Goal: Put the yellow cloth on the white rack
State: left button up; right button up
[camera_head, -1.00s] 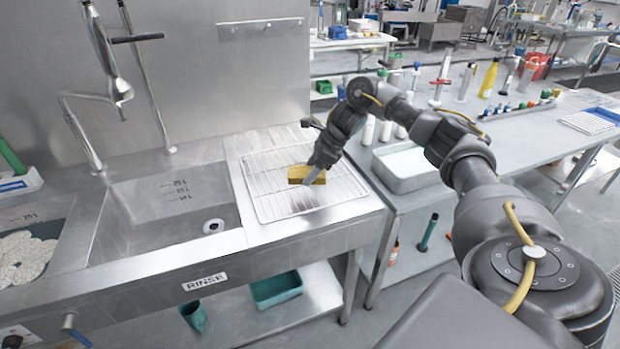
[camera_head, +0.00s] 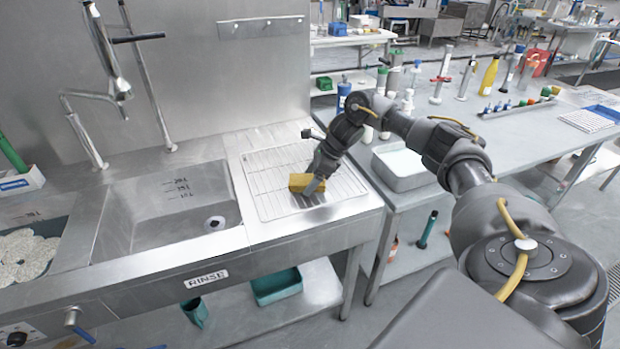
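The yellow cloth (camera_head: 298,181), a folded block, is at the middle of the wire rack (camera_head: 266,205) on the drainboard right of the sink. My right gripper (camera_head: 313,186) reaches down from the upper right, with a grey finger across the cloth's right end. It appears shut on the cloth; the far finger is hidden. The cloth is very low over the rack or touching it; I cannot tell which. My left gripper is not in view.
The steel sink (camera_head: 165,215) is left of the rack, with a tall faucet (camera_head: 118,88) behind it. A white tray (camera_head: 402,168) and several bottles stand on the right-hand bench. Most of the wire rack is bare.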

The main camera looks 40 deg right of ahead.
jog(key=shift+r, duration=0.25)
jog(key=shift+s+d+r, duration=0.1)
jog(key=shift+d+r, duration=0.05)
jog(key=shift+r, duration=0.05)
jog(key=v, duration=1.1)
jog(key=shift+r, duration=0.25)
